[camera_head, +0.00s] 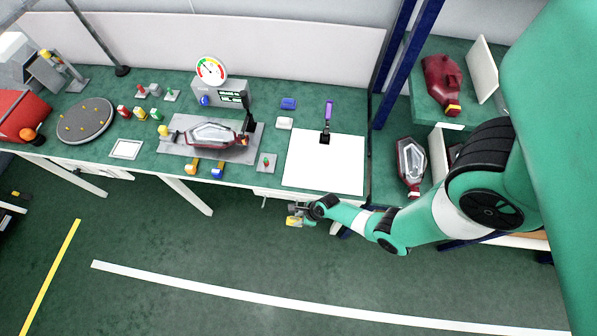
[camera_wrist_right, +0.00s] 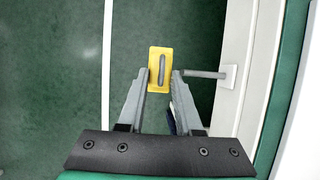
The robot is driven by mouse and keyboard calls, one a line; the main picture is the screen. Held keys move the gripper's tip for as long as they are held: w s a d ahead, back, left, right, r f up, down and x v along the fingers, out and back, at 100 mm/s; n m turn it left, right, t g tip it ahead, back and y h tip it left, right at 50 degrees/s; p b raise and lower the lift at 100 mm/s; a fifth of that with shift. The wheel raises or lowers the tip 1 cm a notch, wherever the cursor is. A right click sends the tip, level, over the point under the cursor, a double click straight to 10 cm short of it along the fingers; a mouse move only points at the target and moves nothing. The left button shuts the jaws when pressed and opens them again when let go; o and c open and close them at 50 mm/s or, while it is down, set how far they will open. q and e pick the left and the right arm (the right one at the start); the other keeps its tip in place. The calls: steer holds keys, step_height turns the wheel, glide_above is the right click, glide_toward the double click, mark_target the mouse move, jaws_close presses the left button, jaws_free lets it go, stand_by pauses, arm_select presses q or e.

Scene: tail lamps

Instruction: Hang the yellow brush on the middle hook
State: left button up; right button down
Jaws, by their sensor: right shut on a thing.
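The yellow brush (camera_head: 294,221) is held by my right gripper (camera_head: 299,212) in front of the table's front edge. In the right wrist view its yellow slotted end (camera_wrist_right: 160,70) stands between the two fingertips (camera_wrist_right: 160,78), and the gripper is shut on it. A grey hook (camera_wrist_right: 204,74) sticks out from the white table edge just right of the right finger, apart from the brush's yellow end. I cannot tell which hook it is. The brush's bristles are not clear. My left gripper is not in view.
The table's front edge (camera_wrist_right: 231,77) runs close along the right of the gripper. A white board (camera_head: 325,170) with a purple-handled brush (camera_head: 328,116) lies above. Blue posts (camera_head: 407,65) and a shelf with red lamps (camera_head: 410,165) stand right. The floor in front is clear.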

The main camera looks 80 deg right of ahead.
steer(key=shift+d, duration=0.2)
steer(key=d, duration=0.2)
steer(key=shift+d+b, duration=0.35)
steer(key=shift+b, duration=0.05)
stand_by(1.1)
steer(key=shift+d, duration=0.1)
steer(key=shift+d, duration=0.4)
steer(key=shift+f, duration=0.1)
steer(key=shift+w+f+b, duration=0.1)
steer(key=shift+f+b, duration=0.25)
steer(key=shift+f, duration=0.1)
